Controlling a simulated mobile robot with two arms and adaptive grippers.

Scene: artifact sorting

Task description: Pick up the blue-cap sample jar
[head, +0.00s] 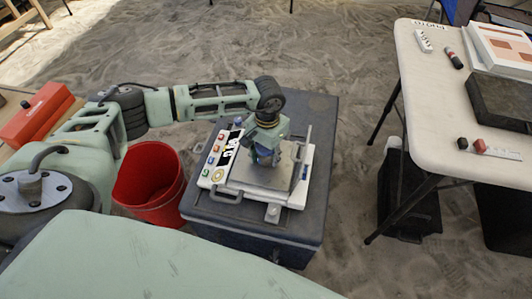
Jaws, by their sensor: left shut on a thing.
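My left gripper (265,155) points down over a scale with a grey metal plate (262,176), on top of a dark case. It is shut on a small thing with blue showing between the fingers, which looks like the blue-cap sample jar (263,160). The fingers hide most of the jar. I cannot tell whether the jar touches the plate. My right gripper is out of view.
The dark case (310,120) stands on sandy ground. A red bucket (150,184) is left of it. A white table (432,130) with a dark tray (500,101), a scale bar and small items stands at the right. A red box (38,112) lies at the far left.

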